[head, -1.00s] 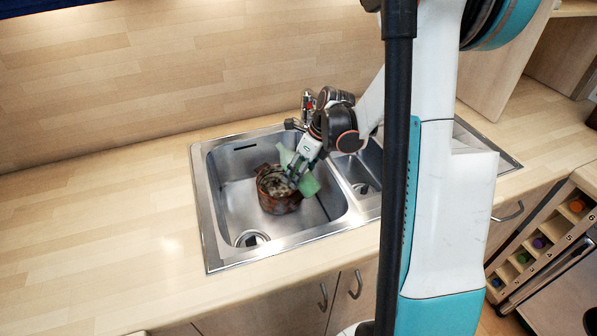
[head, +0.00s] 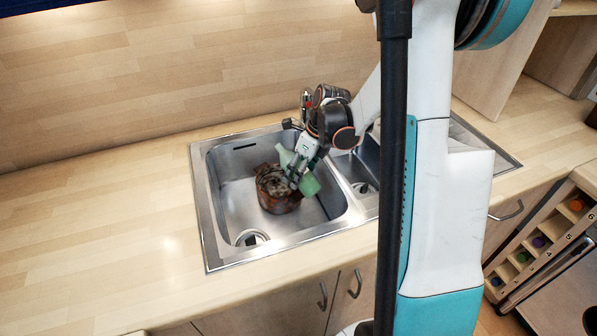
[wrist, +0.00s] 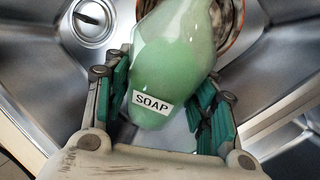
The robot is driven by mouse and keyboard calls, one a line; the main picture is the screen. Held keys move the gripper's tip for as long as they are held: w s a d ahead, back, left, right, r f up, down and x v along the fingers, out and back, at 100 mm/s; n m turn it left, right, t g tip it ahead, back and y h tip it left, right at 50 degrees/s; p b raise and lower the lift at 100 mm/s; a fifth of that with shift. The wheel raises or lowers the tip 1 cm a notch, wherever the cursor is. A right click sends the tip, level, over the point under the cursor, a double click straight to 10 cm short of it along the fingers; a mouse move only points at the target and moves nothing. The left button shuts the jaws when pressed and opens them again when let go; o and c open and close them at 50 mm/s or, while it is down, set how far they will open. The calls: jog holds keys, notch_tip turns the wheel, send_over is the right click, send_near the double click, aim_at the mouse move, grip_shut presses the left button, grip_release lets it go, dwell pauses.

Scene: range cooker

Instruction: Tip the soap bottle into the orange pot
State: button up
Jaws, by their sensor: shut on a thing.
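The green soap bottle (wrist: 172,60), with a white SOAP label, lies between the green-padded fingers of my gripper (wrist: 166,100) in the wrist view. My gripper is shut on it. In the head view the bottle (head: 309,184) is tilted beside and over the orange-brown pot (head: 277,202), and my gripper (head: 296,175) partly hides both. The pot stands in the large sink basin. Its rim (wrist: 240,18) shows behind the bottle in the wrist view. I cannot tell where the bottle's mouth is relative to the pot's opening.
The steel sink (head: 222,222) surrounds the pot, with a drain at its front left. A tap (head: 306,104) stands behind the sink, close to my wrist. A smaller basin (head: 357,165) lies to the right. The counter (head: 110,220) at left is clear.

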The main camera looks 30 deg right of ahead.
jog(key=shift+s+d+f+g, duration=0.1)
jog(key=shift+s+f+g, duration=0.2)
jog(key=shift+g, duration=0.4)
dwell(0.8)
jog(key=shift+s+f+g+h+b, duration=0.1)
jog(key=shift+f+g+h+b, duration=0.1)
jog(key=shift+g+h+b, duration=0.15)
jog(key=shift+f, duration=0.1)
dwell(1.0)
jog(key=shift+s+d+f+g+h+b, duration=0.15)
jog(key=shift+f+g+h+b, duration=0.1)
jog(key=shift+g+b, duration=0.2)
jog(key=shift+s, duration=0.1)
jog(key=shift+s+f+m+g+h+b, duration=0.1)
jog(key=shift+f+m+g+h+b, duration=0.1)
jog(key=shift+f+g+b, duration=0.4)
jog(key=shift+f+m+g+h+b, duration=0.25)
jog(key=shift+g+b, duration=0.3)
jog(key=shift+g, duration=0.35)
dwell(2.8)
